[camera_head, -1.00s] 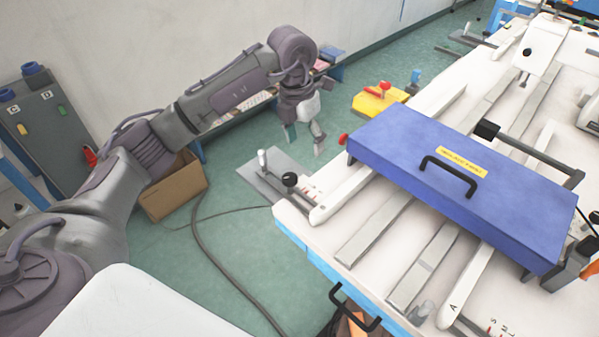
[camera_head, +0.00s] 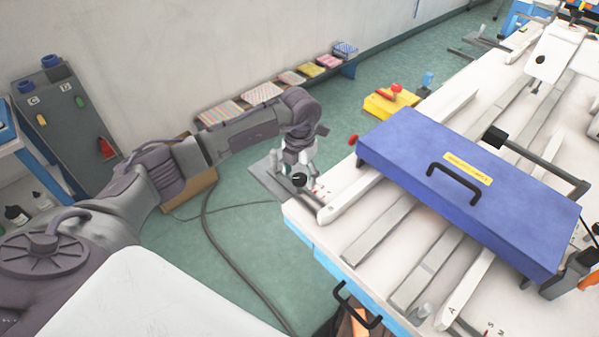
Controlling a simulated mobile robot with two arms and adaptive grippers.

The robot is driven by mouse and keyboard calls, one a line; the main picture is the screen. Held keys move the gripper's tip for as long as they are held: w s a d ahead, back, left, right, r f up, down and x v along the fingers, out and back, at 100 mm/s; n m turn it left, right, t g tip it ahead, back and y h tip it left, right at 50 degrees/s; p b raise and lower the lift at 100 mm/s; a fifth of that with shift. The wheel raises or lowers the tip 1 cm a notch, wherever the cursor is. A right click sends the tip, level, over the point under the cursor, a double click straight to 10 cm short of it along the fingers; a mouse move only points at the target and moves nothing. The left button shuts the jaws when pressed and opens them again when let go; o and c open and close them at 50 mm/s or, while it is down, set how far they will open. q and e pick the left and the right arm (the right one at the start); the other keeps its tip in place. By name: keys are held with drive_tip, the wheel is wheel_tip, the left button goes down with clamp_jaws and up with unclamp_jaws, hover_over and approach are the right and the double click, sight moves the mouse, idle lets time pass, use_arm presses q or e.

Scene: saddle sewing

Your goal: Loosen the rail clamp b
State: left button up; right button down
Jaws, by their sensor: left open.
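A black round knob (camera_head: 299,180) stands at the near left corner of the table, by the end of a white rail (camera_head: 347,198). I see no letter b on it, so I cannot tell for sure that it is rail clamp b. My left gripper (camera_head: 297,174) points down right at this knob, with its fingers open. The fingers overlap the knob in the picture; I cannot tell whether they touch it. The small lever seen beside the knob earlier is hidden behind the gripper. My right gripper is not in view.
A blue case (camera_head: 420,150) with a black handle lies across the rails on the white table (camera_head: 375,270). A red knob (camera_head: 353,139) sticks out beside the case. A yellow block (camera_head: 380,105) stands behind it. A cardboard box (camera_head: 190,195) is on the floor under my left arm.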

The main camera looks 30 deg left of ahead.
use_arm(q)
drive_tip(key=shift+f, duration=0.35)
drive_tip(key=c, duration=1.1)
drive_tip(key=shift+c, duration=0.2)
drive_tip(key=shift+n, duration=0.4)
drive_tip(key=n, duration=0.3)
drive_tip(key=shift+n+b, duration=0.3)
drive_tip(key=shift+b, duration=0.05)
drive_tip(key=n, duration=0.4)
drive_tip(key=shift+n, duration=0.4)
